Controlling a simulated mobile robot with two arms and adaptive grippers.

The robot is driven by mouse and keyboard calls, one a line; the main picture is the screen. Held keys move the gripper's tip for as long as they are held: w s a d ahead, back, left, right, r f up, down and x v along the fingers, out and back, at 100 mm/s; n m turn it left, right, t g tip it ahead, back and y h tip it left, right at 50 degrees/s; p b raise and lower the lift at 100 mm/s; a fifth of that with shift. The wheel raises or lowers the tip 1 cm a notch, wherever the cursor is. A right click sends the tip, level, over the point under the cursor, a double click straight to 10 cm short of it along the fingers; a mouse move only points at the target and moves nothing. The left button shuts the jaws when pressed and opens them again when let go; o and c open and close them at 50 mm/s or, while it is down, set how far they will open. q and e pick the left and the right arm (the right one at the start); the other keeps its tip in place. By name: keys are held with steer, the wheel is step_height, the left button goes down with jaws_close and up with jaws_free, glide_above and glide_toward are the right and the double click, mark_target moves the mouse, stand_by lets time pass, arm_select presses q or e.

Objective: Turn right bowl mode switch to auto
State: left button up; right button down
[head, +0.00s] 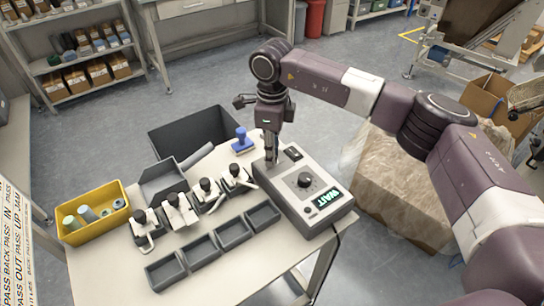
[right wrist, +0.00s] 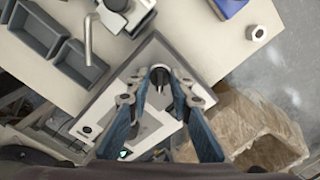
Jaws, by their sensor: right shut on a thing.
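A grey control box (head: 318,214) stands at the right end of the table, with a large black knob (head: 305,180) and a lit display (head: 323,199) reading WAIT. My right gripper (head: 270,159) reaches down onto the far left corner of the box. In the right wrist view its fingertips (right wrist: 161,80) are closed on a small dark round switch (right wrist: 158,73) with a pale mark. In the head view the fingers hide this switch. I cannot read its setting or its labels. My left gripper is not in view.
Several clamp fixtures (head: 207,190) and grey trays (head: 201,250) stand left of the box. A yellow bin (head: 95,228) is at the table's left end. A blue stamp-like part (head: 242,142) is close behind the gripper. A wrapped carton (head: 400,195) stands right of the table.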

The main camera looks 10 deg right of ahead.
steer(key=shift+r+n, duration=0.1)
steer(key=shift+n, duration=0.2)
stand_by(0.4)
steer(key=c, duration=1.7)
jaws_free()
step_height(320, 180, up, 12)
